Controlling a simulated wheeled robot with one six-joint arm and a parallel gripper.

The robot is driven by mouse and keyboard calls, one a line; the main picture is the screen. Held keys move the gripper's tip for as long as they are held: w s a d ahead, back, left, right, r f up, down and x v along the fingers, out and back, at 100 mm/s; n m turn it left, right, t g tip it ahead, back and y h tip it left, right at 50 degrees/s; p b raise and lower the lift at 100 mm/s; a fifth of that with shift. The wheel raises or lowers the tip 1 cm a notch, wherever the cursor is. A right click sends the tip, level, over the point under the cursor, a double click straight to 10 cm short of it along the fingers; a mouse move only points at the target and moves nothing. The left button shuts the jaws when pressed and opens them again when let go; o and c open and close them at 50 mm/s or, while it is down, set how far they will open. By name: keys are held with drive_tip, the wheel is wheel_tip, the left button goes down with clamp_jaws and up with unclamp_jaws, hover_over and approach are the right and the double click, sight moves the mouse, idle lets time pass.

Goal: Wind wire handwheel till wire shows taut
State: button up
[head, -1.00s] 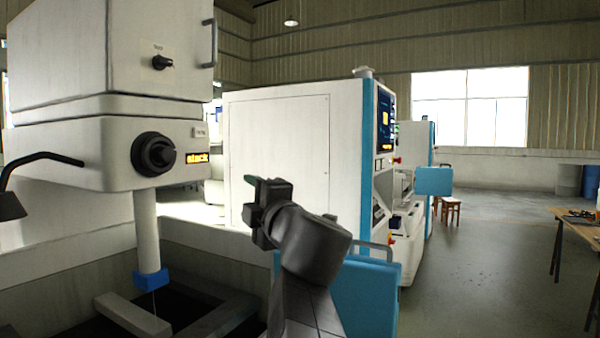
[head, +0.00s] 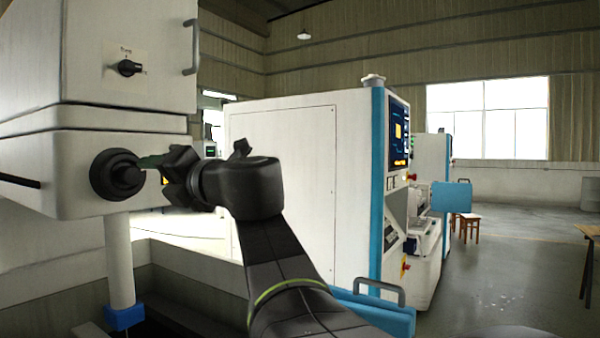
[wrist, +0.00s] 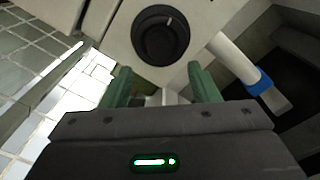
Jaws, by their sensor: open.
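The black round wire handwheel (head: 116,175) sits on the front of the white machine head (head: 60,160). The wire display beside the wheel is hidden behind my gripper. The wire is hardly visible below the blue block (head: 124,317).
A black rotary switch (head: 130,68) and a grey handle (head: 191,47) are on the upper cabinet. A white column (head: 118,260) runs down below the head. A white and blue machine cabinet (head: 290,180) stands to the right. Open floor (head: 500,270) lies beyond.

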sight(134, 175)
drive_tip(key=x, duration=0.8)
drive_tip(key=shift+p, duration=0.35)
drive_tip(key=c, duration=1)
